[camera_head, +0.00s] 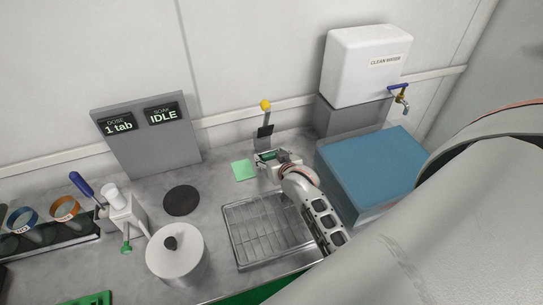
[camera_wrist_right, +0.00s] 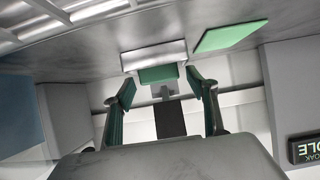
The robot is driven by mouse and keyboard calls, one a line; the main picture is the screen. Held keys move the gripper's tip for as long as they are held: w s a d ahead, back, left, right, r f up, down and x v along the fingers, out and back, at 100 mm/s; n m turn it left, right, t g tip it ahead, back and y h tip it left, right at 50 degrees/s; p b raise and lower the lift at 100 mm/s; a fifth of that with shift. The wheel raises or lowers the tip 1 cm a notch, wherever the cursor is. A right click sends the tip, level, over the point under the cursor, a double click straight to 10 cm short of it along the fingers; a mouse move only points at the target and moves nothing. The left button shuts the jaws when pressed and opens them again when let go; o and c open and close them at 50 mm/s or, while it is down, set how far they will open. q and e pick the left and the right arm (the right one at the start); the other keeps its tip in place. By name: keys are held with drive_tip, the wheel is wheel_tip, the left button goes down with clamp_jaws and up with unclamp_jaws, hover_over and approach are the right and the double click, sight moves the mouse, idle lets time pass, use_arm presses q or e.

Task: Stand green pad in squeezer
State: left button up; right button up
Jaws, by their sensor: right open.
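A flat light-green square pad (camera_head: 244,170) lies on the counter, left of the squeezer; it also shows in the right wrist view (camera_wrist_right: 230,37). I take the upright grey device with the yellow knob (camera_head: 265,105) as the squeezer. In the wrist view its pale block (camera_wrist_right: 153,54) has a darker green face (camera_wrist_right: 158,74); I cannot tell whether that is another pad or part of it. My right gripper (camera_wrist_right: 162,90) is open in front of that block, its two fingers apart with nothing clearly between them. In the head view the gripper partly hides the squeezer's lower part. My left gripper is not in view.
A wire rack tray (camera_head: 240,225) lies in front. A blue-topped box (camera_head: 372,160) stands right, below the clean water tank (camera_head: 365,65). A round lidded pot (camera_head: 176,262) and dark disc (camera_head: 181,200) are left. A display panel (camera_head: 150,145) stands behind.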

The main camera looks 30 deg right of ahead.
drive_tip(key=shift+r, duration=0.15)
drive_tip(key=v, duration=1.2)
